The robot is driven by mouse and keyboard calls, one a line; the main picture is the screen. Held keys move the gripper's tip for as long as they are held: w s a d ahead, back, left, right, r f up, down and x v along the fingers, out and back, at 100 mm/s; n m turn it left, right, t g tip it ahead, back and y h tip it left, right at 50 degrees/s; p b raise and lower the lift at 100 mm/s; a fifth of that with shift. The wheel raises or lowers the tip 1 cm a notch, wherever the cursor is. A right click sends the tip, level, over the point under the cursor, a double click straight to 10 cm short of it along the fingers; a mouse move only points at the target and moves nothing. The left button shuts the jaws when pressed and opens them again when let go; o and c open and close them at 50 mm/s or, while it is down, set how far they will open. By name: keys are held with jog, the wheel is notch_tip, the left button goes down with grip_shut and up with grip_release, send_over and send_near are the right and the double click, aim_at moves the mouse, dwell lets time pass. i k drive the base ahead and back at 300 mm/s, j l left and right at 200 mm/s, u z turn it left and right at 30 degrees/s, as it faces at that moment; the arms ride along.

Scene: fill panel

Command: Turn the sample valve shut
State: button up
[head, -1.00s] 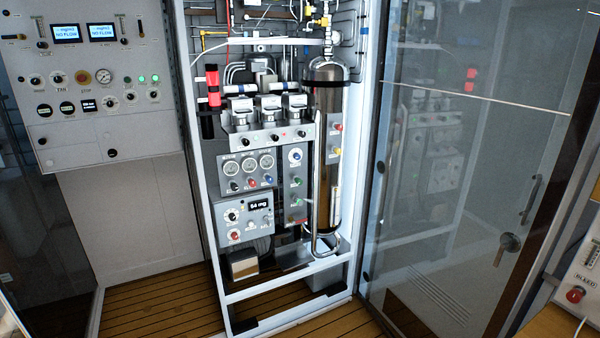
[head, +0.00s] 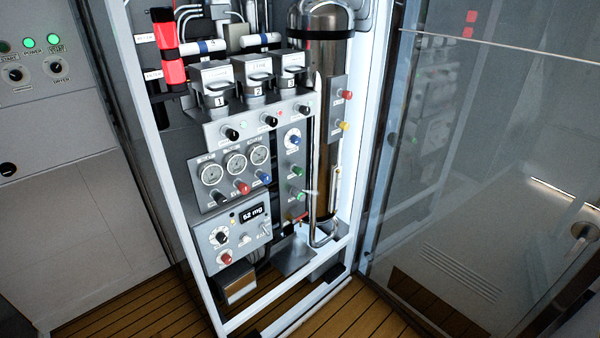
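The fill panel stands in an open white-framed cabinet in the head view. Its gauge plate (head: 205,195) carries three round gauges with black, red and blue knobs below. A column on the right holds a white-and-blue knob (head: 293,140) and green knobs (head: 297,170). Red (head: 346,95) and yellow (head: 344,126) knobs sit beside the tall metal cylinder (head: 325,165). A lower box has a display (head: 251,214) reading 62 mg, a black knob (head: 221,237) and a red knob (head: 225,258). The labels are too small to tell which is the sample valve. My gripper is not in view.
The glass door (head: 480,170) stands to the right of the cabinet. A grey control panel (head: 45,80) with green lights is on the left. The white frame's lower bar (head: 290,285) crosses in front of the panel's base. Wooden floor (head: 130,315) is clear in front.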

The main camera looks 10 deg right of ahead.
aim_at(300, 171)
jog(key=i+j+z, duration=0.35)
jog(key=i, duration=0.2)
jog(key=i+j+z, duration=0.4)
jog(key=i+j, duration=0.1)
